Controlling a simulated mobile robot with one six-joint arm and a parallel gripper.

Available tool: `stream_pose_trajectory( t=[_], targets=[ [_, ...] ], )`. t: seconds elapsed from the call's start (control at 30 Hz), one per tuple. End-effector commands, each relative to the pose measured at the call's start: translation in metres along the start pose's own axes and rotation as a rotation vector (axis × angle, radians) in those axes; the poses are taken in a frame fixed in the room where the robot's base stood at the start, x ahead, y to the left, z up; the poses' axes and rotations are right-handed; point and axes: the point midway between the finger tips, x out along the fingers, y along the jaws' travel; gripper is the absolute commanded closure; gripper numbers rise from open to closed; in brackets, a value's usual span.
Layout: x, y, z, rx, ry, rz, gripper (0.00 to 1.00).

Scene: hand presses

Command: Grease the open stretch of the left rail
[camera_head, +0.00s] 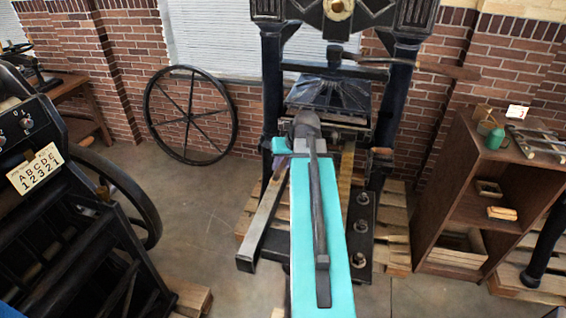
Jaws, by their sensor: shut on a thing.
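The left rail (262,222) is a long grey bar running from under the press toward me, ending in a square block at its near end. My teal arm with a dark stripe reaches over the middle of the press and hides much of the bed and rails. My gripper (280,147) is at the arm's far end, by the far part of the left rail, and mostly hidden. A small purple, cloth-like piece (281,163) shows just below it, over or against the rail; I cannot tell if it touches. A yellowish right rail (347,175) shows beyond my arm.
The black press frame (271,90) stands behind, with a wooden-handled bar (430,67) at upper right. A wooden shelf (500,160) with a green bottle (495,138) is at right. Another dark machine (60,240) is at left. Floor left of the rail is clear.

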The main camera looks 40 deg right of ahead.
Motion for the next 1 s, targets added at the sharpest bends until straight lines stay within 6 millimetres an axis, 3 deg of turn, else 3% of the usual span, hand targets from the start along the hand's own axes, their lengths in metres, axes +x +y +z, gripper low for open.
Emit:
stream_pose_trajectory(
  t=[1.0],
  targets=[
    [-0.013, -0.021, 0.033, 0.000, -0.003, -0.001, 1.00]
  ],
)
